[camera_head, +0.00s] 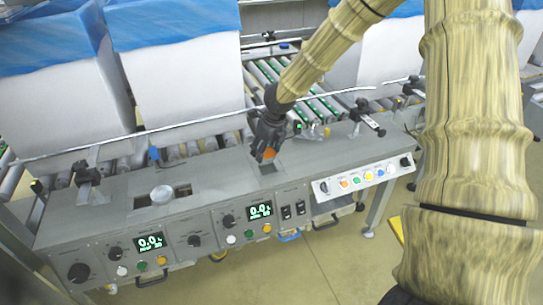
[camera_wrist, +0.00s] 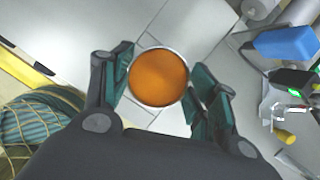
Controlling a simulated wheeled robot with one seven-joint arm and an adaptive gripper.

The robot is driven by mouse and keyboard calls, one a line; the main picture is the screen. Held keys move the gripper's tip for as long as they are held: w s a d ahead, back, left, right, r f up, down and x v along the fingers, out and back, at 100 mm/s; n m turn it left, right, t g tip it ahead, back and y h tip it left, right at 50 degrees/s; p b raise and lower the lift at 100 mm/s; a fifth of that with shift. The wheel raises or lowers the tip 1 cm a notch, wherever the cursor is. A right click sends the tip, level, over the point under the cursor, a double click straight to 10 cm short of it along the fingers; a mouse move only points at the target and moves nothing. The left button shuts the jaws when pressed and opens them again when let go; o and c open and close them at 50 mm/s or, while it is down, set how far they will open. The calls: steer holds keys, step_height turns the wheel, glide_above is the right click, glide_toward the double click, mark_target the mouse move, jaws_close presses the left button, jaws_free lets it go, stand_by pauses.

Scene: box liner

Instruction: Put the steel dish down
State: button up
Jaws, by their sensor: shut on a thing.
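The steel dish (camera_wrist: 158,77) is a round cup with a thin shiny rim and an orange inside, seen from above in the wrist view. My gripper (camera_head: 265,147) is shut on it, with one finger on each side of the rim. In the head view only an orange patch of the dish (camera_head: 269,154) shows beneath the dark fingers. It is over the grey machine top, near a rectangular recess (camera_head: 268,168). I cannot tell whether its base touches the surface.
A round silver piece (camera_head: 162,193) sits by another recess to the left. Control panels with knobs and displays (camera_head: 150,242) line the front. A metal rail (camera_head: 200,121) and a roller conveyor (camera_head: 262,72) lie behind. Large white blue-topped boxes (camera_head: 180,85) stand at the back left.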

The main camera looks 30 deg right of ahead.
mark_target(267, 156)
steer(key=shift+d+f+b, duration=0.15)
steer(key=shift+f+b, duration=0.2)
steer(key=shift+f, duration=1.4)
steer(key=shift+w+f, duration=0.1)
steer(key=shift+f, duration=0.15)
steer(key=o, duration=1)
steer(key=shift+r, duration=0.1)
steer(key=p+v, duration=0.2)
steer(key=v, duration=1)
steer(key=shift+r, duration=0.15)
